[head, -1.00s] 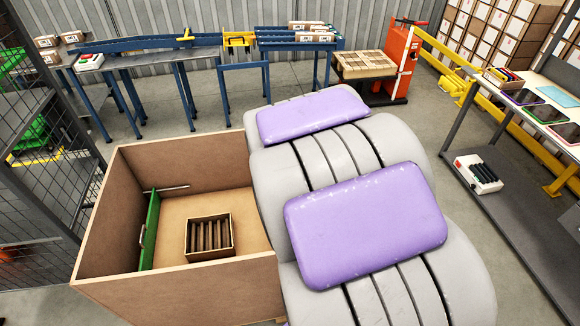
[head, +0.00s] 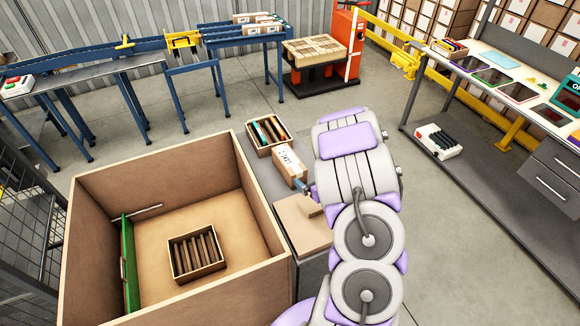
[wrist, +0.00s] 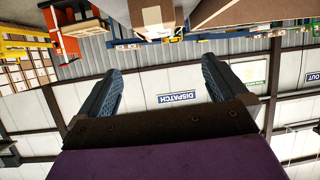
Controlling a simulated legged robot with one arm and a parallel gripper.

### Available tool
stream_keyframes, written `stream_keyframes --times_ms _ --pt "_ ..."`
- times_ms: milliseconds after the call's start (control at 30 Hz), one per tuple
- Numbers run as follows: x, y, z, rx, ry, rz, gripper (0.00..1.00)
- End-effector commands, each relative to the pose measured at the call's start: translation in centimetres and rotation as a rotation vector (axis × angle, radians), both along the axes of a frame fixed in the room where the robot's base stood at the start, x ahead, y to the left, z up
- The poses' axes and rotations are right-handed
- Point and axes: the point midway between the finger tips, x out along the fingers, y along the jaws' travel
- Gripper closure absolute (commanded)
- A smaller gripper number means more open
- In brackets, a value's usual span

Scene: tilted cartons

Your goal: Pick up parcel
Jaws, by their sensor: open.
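A brown cardboard parcel (head: 287,166) with a white label sits on a grey surface just right of the large open carton. It looks tilted. My gripper (wrist: 160,66) is open, and nothing is between its two fingers in the wrist view. A brown box with tape (wrist: 152,14) shows at the top edge of the wrist view, beyond the fingertips; I cannot tell whether it is the same parcel. In the head view part of my gripper (head: 306,189) shows close to the parcel's near right end. My arm hides the rest, and contact cannot be told.
The large open carton (head: 262,205) holds a small slotted box (head: 222,257) and a green panel (head: 130,262). An open box of files (head: 258,148) stands behind the parcel. A brown block (head: 303,224) lies nearer.

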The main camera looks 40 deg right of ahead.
Motion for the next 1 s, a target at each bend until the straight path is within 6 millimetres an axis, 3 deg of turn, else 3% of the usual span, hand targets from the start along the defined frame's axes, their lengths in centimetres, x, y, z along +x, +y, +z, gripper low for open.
stream_keyframes --times_ms 167,400,700,1000 --pt "0.9 -0.7 -1.0 0.026 -0.029 0.006 0.0" --pt "5.2 -2.4 -3.1 0.032 -0.028 0.005 0.0" --pt "9.9 -1.8 -4.7 0.019 -0.025 0.006 0.0" --pt "11.3 -2.8 -5.4 0.025 -0.026 0.004 0.0"
